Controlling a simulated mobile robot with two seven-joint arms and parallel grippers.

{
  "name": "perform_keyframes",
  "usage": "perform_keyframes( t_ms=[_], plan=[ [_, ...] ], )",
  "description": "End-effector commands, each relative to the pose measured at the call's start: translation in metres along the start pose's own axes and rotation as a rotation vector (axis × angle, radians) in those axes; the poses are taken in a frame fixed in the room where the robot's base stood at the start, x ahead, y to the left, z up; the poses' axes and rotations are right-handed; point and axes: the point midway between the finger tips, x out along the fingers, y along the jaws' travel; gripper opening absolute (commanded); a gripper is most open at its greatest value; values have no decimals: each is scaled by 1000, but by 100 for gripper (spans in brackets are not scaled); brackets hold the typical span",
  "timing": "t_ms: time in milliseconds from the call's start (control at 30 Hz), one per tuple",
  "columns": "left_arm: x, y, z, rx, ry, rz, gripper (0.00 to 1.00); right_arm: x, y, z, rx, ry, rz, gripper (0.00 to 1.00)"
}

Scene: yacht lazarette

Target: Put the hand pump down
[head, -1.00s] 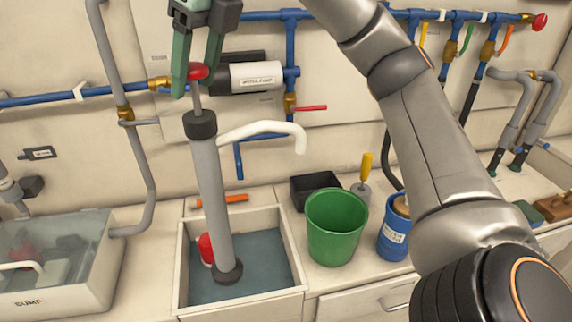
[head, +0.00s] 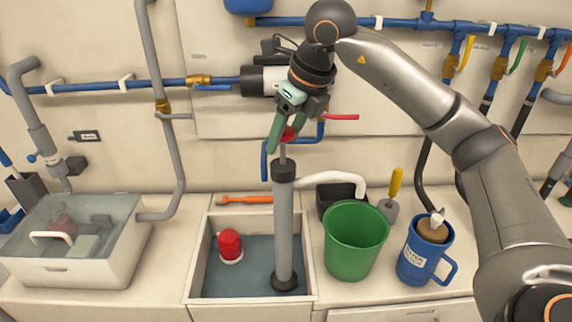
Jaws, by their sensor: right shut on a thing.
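The hand pump (head: 284,225) is a grey tube with black collars, a white curved spout and a red knob on a thin rod. It stands nearly upright, its black foot inside the white-walled basin (head: 197,262), over the blue-grey bottom. I cannot tell whether the foot touches that bottom. My right gripper (head: 286,134), with green fingers, is shut on the red knob at the pump's top. The spout points right, its tip above the green bucket (head: 355,243). My left gripper is not in view.
A red and white float (head: 230,246) sits in the basin, left of the pump. An orange tool (head: 246,199) lies behind the basin. A blue mug (head: 425,252) stands right of the bucket, a black box (head: 338,195) behind it.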

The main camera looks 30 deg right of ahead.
Motion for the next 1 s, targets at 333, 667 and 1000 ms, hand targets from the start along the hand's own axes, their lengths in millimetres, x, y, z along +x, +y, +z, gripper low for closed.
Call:
perform_keyframes(
  t_ms=[333,667,1000],
  plan=[
    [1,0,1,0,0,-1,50,31,0,-13,1,-3,0,0],
    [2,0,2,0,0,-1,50,37,0,-15,0,-7,0,0],
    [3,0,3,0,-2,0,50,41,0,-17,0,-1,0,80]
  ],
)
